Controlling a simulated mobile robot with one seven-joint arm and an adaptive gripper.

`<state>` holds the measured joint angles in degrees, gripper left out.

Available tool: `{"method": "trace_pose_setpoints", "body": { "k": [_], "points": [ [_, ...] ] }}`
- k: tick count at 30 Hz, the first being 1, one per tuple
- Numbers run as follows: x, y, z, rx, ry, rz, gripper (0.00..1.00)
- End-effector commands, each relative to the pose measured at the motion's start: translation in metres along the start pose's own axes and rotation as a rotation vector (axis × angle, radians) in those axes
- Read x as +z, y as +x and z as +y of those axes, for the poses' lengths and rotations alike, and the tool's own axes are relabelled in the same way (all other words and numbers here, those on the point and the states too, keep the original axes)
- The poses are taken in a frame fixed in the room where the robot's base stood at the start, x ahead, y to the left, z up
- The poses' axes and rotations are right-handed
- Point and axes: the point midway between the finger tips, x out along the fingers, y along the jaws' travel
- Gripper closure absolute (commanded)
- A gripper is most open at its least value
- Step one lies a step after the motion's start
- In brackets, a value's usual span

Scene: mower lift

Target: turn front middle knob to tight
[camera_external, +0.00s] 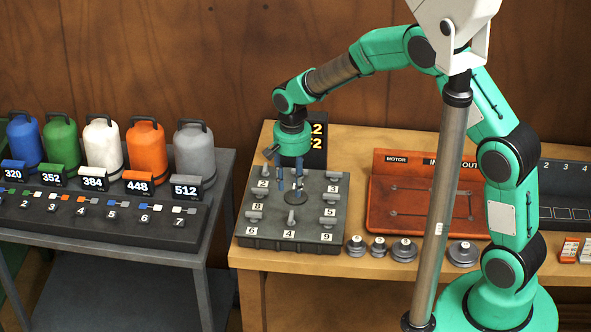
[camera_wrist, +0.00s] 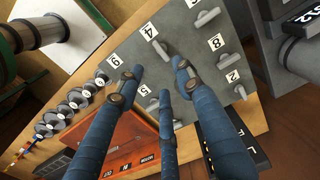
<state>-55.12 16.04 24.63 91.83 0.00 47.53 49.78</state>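The grey knob panel (camera_external: 315,246) sits at the left end of the wooden bench, with numbered labels and small grey handle-shaped knobs. The front middle knob (camera_external: 290,218) stands just behind the label 4; it also shows in the wrist view (camera_wrist: 166,48), beyond the fingertips. My gripper (camera_external: 291,190) points down above the middle of the panel, behind that knob. In the wrist view its blue fingers (camera_wrist: 160,78) are spread, with bare panel between the tips and nothing held. The fingers partly hide the central knobs. Whether the fingertips touch the panel is unclear.
Other knobs stand close around, including those by 6 (camera_external: 254,216) and 9 (camera_external: 328,222). Several grey round weights (camera_external: 403,249) stand right of the panel. Behind them lies an orange tray (camera_external: 391,218). A dark table (camera_external: 150,250) with coloured canisters is at left.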

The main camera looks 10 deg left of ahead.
Motion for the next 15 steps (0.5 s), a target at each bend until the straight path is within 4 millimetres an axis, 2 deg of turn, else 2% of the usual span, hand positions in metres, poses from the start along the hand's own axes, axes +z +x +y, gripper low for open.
{"method": "trace_pose_setpoints", "body": {
  "k": [4, 15],
  "points": [
    [-0.0002, -0.0081, -0.0003, -0.001, 0.0, 0.001, 0.64],
    [-0.0002, -0.0095, -0.0003, -0.001, 0.002, 0.001, 0.64]
  ]
}}
